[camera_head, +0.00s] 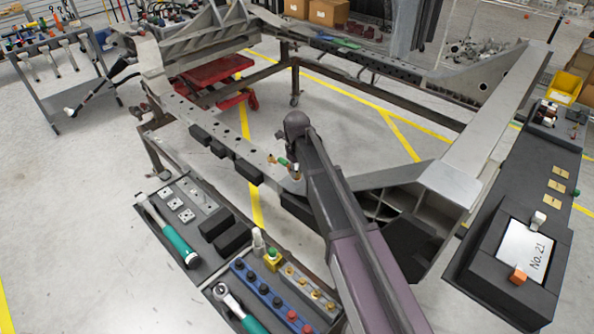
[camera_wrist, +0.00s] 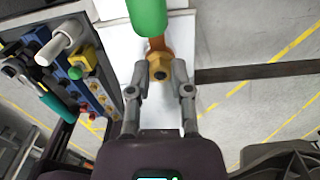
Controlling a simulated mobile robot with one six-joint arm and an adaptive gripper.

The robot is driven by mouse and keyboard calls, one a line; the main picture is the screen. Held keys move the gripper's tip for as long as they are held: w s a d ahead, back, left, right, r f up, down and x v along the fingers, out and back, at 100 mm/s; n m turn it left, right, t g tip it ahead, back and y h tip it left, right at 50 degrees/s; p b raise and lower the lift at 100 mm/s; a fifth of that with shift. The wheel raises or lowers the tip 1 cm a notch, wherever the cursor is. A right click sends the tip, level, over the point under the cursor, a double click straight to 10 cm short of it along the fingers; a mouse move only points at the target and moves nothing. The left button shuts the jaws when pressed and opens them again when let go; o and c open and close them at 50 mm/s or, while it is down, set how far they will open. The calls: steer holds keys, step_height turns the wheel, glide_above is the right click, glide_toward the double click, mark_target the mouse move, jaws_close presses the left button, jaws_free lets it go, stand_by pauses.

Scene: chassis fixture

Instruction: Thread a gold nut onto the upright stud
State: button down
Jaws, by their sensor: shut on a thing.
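In the wrist view, my gripper (camera_wrist: 160,82) is shut on a gold hex nut (camera_wrist: 160,67) with a dark hole. The nut sits between the fingertips over a pale beam surface. A green cylinder (camera_wrist: 148,15) with an orange-gold neck stands close beyond the nut; I cannot tell whether they touch. In the head view, the green piece (camera_head: 283,161) shows small on the frame rail (camera_head: 235,142), beside my arm's end. I cannot clearly make out the upright stud or whether the nut is on it.
A dark box with a "No. 21" card (camera_head: 525,250) stands at right.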

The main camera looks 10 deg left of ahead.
steer(key=shift+s+f+m, duration=0.1)
steer(key=shift+s+m, duration=0.15)
steer(key=shift+m, duration=1.05)
steer(key=shift+c, duration=2.3)
jaws_free()
steer(key=shift+w, duration=0.1)
steer(key=shift+w, duration=0.15)
steer(key=shift+r+p, duration=1.25)
steer(key=shift+p, duration=0.05)
steer(key=shift+n, duration=0.3)
